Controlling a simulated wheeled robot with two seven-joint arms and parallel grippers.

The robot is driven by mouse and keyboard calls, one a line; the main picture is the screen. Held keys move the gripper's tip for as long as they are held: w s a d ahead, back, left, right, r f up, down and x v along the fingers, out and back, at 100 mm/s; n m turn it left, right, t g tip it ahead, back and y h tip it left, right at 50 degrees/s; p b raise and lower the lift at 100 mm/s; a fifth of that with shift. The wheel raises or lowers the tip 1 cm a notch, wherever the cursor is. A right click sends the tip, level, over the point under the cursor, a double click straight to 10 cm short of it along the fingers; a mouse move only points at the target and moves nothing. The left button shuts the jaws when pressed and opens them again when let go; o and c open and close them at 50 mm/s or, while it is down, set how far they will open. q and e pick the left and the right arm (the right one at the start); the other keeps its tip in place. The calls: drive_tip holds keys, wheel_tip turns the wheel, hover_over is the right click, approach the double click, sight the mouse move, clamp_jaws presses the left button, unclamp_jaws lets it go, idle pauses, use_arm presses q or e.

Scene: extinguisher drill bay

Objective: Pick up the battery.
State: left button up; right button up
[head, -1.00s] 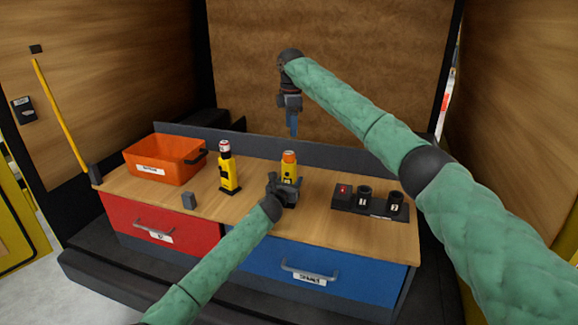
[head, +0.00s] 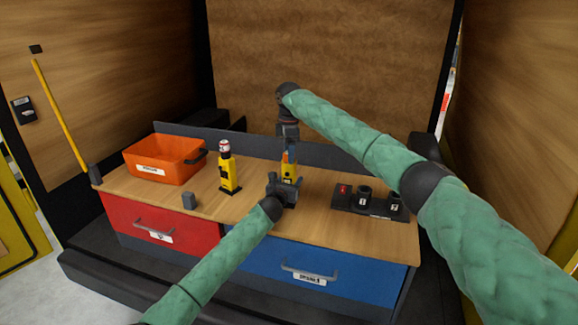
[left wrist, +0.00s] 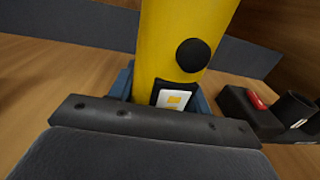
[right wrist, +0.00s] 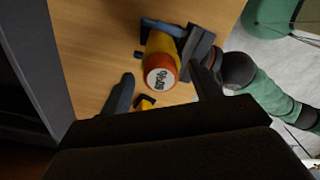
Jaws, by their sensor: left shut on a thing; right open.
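A yellow upright body (head: 289,172) stands on the bench with an orange top, which appears to be the battery (right wrist: 160,76); its end has a printed white disc. My left gripper (head: 284,190) is shut on the yellow body, low down; the left wrist view shows its blue fingers on both sides of the body (left wrist: 180,35). My right gripper (head: 288,150) points down from above and is open. In the right wrist view its fingers (right wrist: 165,88) lie on either side of the orange top. Contact cannot be made out.
Another yellow body (head: 228,175) with a red and white top stands to the left. A black rack (head: 370,205) with cups and a red mark stands right.

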clamp_jaws()
drive_tip(key=shift+r, duration=0.1)
wheel_tip(320, 180, up, 10)
idle(0.6)
use_arm(q)
drive_tip(key=o, duration=1.4)
